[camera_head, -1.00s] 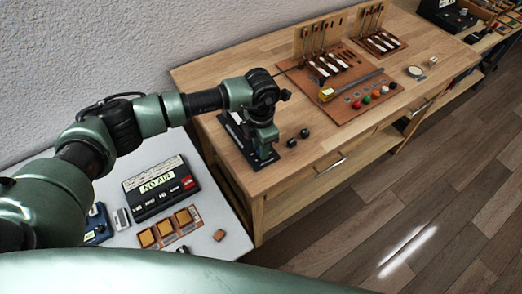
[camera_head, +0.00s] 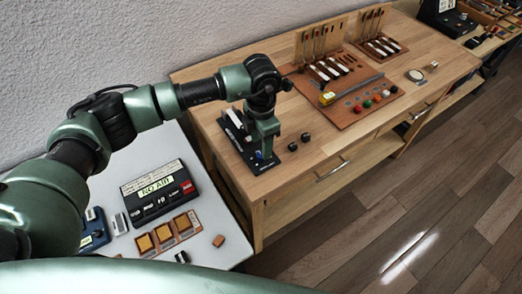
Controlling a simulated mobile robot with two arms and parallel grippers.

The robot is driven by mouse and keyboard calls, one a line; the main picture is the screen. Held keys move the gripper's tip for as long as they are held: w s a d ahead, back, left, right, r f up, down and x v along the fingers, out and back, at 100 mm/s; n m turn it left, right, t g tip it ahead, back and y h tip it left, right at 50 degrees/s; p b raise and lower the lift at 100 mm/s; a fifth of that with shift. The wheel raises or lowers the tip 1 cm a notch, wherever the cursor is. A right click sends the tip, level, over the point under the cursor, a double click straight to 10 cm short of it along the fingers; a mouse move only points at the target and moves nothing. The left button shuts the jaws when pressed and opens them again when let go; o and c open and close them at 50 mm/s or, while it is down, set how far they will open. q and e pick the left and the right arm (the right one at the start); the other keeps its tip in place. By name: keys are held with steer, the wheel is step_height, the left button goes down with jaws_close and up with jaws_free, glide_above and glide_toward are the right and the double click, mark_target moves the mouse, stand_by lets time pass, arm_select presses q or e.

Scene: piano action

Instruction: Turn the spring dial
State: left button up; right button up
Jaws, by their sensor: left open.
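My left gripper (camera_head: 264,152) points down over a black plate-like device (camera_head: 244,150) at the table's left end. The gripper is open, but its fingertips are small and hard to make out, and I cannot tell whether they touch anything. The arm and gripper hide part of the device; a white strip (camera_head: 235,118) shows on its left. Two small black knobs (camera_head: 305,137) stand just right of it, apart from the gripper. A round pale-faced dial (camera_head: 415,76) lies at the table's right; I cannot tell which part is the spring dial. My right gripper is not in view.
The wooden table (camera_head: 345,140) has a brown board (camera_head: 345,112) with coloured knobs and key mechanisms at the back. A white side table (camera_head: 215,255) at lower left holds a black "NO AIR" box (camera_head: 155,210) and orange pads (camera_head: 163,233).

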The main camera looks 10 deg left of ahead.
arm_select(q)
steer(key=shift+r+b, duration=0.35)
steer(key=shift+r, duration=1.55)
